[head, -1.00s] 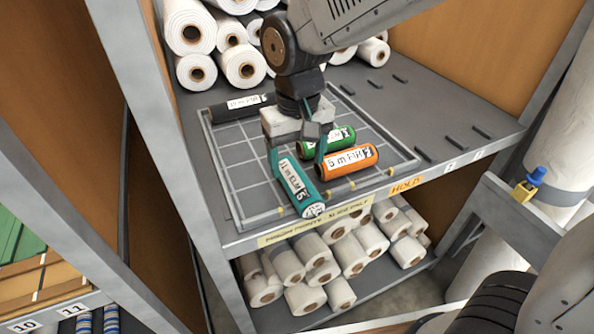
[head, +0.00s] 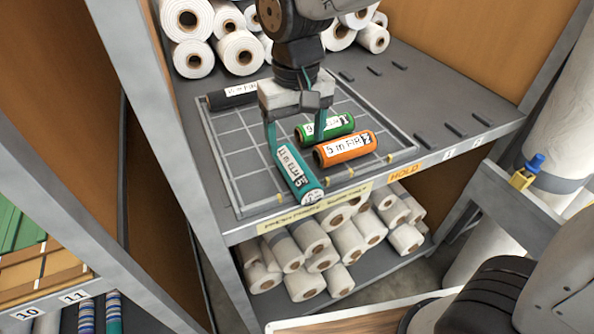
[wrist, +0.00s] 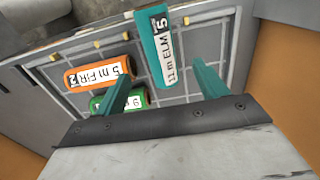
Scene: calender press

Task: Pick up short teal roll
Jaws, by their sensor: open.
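The teal roll (head: 297,177), with a white label reading "11 m ELM 5", lies on the gridded mat (head: 237,165) near its front edge. In the wrist view the teal roll (wrist: 164,50) lies ahead, between the lines of the two fingers. My gripper (head: 295,140) is open above the rear end of the roll, with one teal finger towards each side. In the wrist view my gripper (wrist: 161,75) holds nothing. I cannot tell how far above the mat the fingertips are.
An orange roll (head: 346,149) and a green roll (head: 325,128) lie close on the right. A black roll (head: 238,95) lies at the mat's back left. White rolls (head: 240,52) are stacked behind. The shelf is clear on the right, past small dark pegs (head: 455,130).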

